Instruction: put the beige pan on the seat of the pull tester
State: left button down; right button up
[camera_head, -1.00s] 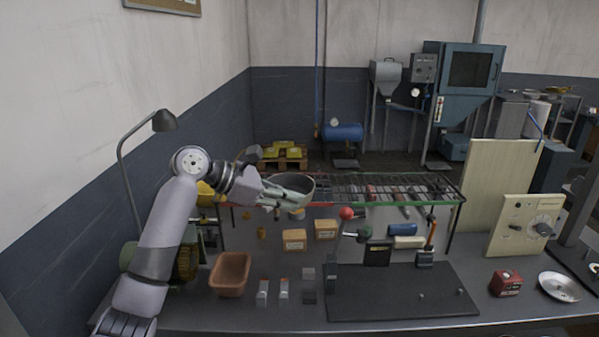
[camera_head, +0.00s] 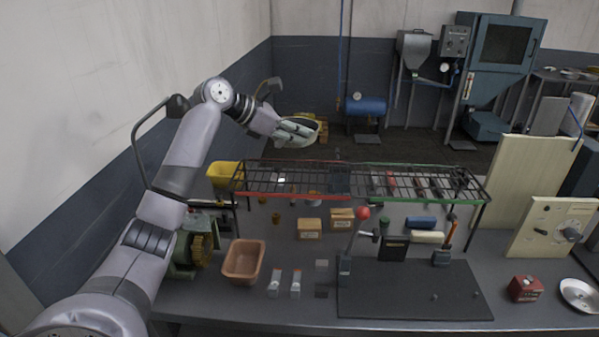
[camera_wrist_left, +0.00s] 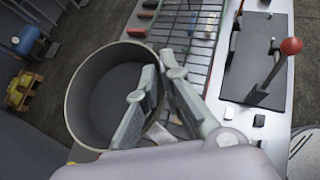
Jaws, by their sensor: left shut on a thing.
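The beige pan (camera_head: 297,143) is a round, deep vessel. It hangs in the air beyond the back left of the bench, higher than the wire rack. My left gripper (camera_head: 308,129) is shut on its wall, and the fingers partly hide it in the head view. In the left wrist view the pan (camera_wrist_left: 82,98) is open toward the camera and looks empty; the gripper (camera_wrist_left: 160,66) has one finger inside the wall and one outside. A red-knobbed lever stand (camera_head: 346,262) on a dark plate (camera_head: 415,295) may be the pull tester; I cannot make out its seat. My right gripper is out of view.
A wire rack (camera_head: 350,182) with red and green edges spans the bench's back. A terracotta bin (camera_head: 244,262), cardboard boxes (camera_head: 309,229) and a red box (camera_head: 525,289) stand on the bench. A lamp (camera_head: 178,106) stands close to my left arm.

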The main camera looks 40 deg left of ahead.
pick_arm(q)
notch_tip(320, 180, down, 11)
jog(key=shift+f+p, duration=0.1)
jog(key=shift+p, duration=0.6)
jog(key=c, duration=1.8)
grip_release()
jog(key=shift+o, duration=0.2)
jog(key=shift+s, duration=0.1)
